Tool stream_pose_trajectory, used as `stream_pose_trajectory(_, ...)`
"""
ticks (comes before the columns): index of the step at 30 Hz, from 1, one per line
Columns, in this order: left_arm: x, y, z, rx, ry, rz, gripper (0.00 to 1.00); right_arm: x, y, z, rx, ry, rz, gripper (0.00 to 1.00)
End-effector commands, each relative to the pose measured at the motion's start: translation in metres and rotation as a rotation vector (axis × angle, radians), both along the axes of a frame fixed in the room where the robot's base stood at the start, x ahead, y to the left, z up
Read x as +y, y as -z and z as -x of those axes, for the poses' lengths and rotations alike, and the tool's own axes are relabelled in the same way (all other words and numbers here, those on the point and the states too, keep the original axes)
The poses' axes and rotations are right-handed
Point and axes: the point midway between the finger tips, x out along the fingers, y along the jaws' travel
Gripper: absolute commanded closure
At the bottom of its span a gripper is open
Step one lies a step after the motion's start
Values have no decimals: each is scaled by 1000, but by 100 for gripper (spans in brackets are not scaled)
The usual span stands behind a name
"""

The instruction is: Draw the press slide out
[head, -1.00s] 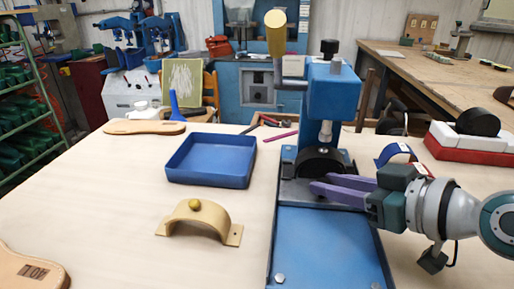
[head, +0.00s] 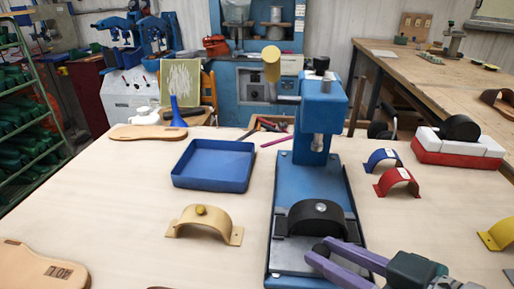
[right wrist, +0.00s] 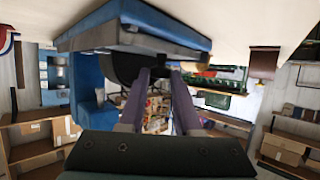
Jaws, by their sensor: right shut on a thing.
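The blue press (head: 323,105) stands on its blue base on the table. Its slide, a grey plate (head: 290,254), sits out in front of the press head, over the front part of the base. A black arched strap (head: 316,216) lies on the slide, clear of the press head. My right gripper (head: 322,252) comes in from the lower right, its purple fingers shut at the black knob at the slide's front. The right wrist view shows the fingers (right wrist: 157,82) close to the black strap (right wrist: 122,66) and slide; the grip itself is partly hidden. My left gripper is out of view.
Blue (head: 382,158) and red (head: 397,181) straps lie right, before a red and white block (head: 458,148). The table's left middle is clear.

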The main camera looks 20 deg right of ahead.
Motion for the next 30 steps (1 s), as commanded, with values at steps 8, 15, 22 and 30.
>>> stream_pose_trajectory(8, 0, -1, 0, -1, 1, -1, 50, 4, 0, 4, -1, -4, -4, 100)
stream_pose_trajectory(15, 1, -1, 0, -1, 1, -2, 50, 4, 0, 4, -1, -4, -4, 49)
stream_pose_trajectory(22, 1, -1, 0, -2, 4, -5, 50, 3, 0, 3, 0, -2, -2, 38)
stream_pose_trajectory(30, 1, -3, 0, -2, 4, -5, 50, 0, -5, 15, 1, -2, -1, 38)
